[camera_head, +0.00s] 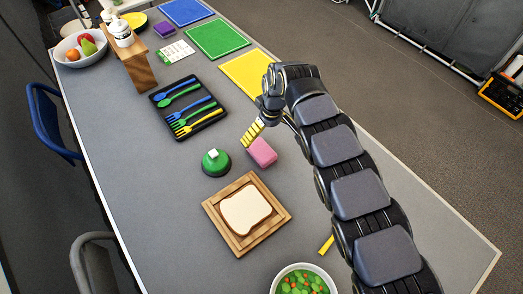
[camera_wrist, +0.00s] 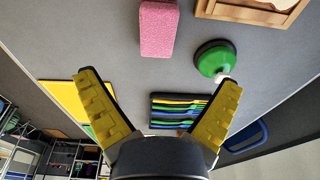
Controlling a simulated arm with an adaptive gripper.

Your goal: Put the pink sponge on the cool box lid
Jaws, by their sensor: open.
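The pink sponge (camera_head: 262,153) lies on the grey table, right of a green round object with a white knob. In the wrist view the sponge (camera_wrist: 159,30) is at the top middle, ahead of the fingertips and apart from them. My gripper (camera_head: 252,132) has yellow fingers and is close beside the sponge in the head view. The wrist view shows my gripper (camera_wrist: 160,80) with its fingers spread wide and nothing between them. I cannot make out a cool box lid in either view.
The green round object (camera_head: 215,162) and a wooden board (camera_head: 211,209) with bread stand near the sponge. A black cutlery tray (camera_head: 159,103), a bowl of vegetables (camera_head: 275,281) and yellow, green and blue mats lie around. Bare table lies left of the board.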

